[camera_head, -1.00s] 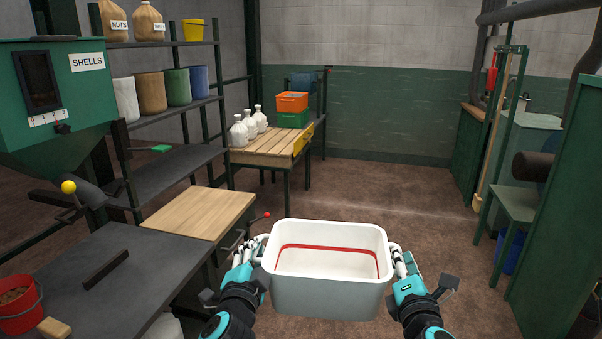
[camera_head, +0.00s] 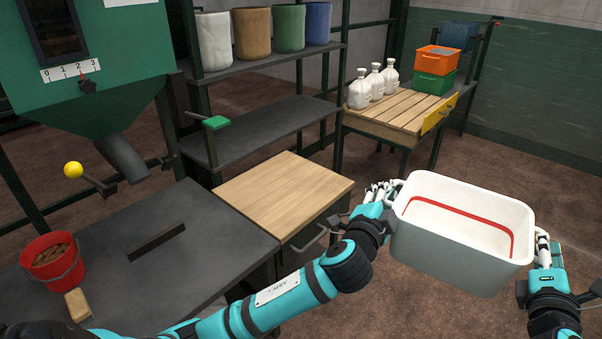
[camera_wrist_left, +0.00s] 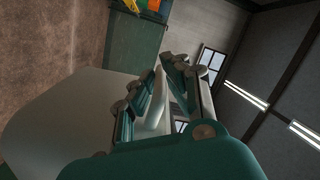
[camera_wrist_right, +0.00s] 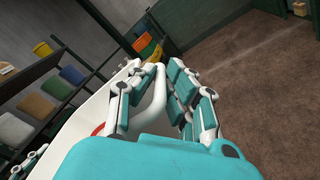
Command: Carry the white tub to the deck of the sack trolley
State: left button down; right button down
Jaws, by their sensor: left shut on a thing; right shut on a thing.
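The white tub (camera_head: 440,252) is held level in front of me over the floor in the head view. It looks empty inside, with a red line around its inner wall. My left gripper (camera_head: 384,198) is shut on the handle at its left end; the left wrist view shows the fingers (camera_wrist_left: 160,95) around that handle. My right gripper (camera_head: 543,245) is shut on the handle at its right end; the right wrist view shows the white handle (camera_wrist_right: 155,95) between the fingers. The sack trolley is not seen in the head view.
A dark bench (camera_head: 200,285) with a red bucket (camera_head: 52,262) and a wooden-topped cabinet (camera_head: 285,195) stand close on the left. A slatted table (camera_head: 400,112) with white jugs and stacked crates (camera_head: 435,75) is behind the tub. Brown floor is open at the right.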

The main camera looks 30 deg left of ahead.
aim_at(284, 186)
jog(key=i, duration=1.45)
jog(key=i+u, duration=0.15)
jog(key=i, duration=0.5)
jog(key=i+l+u, duration=0.15)
jog(key=i, duration=0.45)
jog(key=u, duration=2.45)
jog(key=l, duration=0.1)
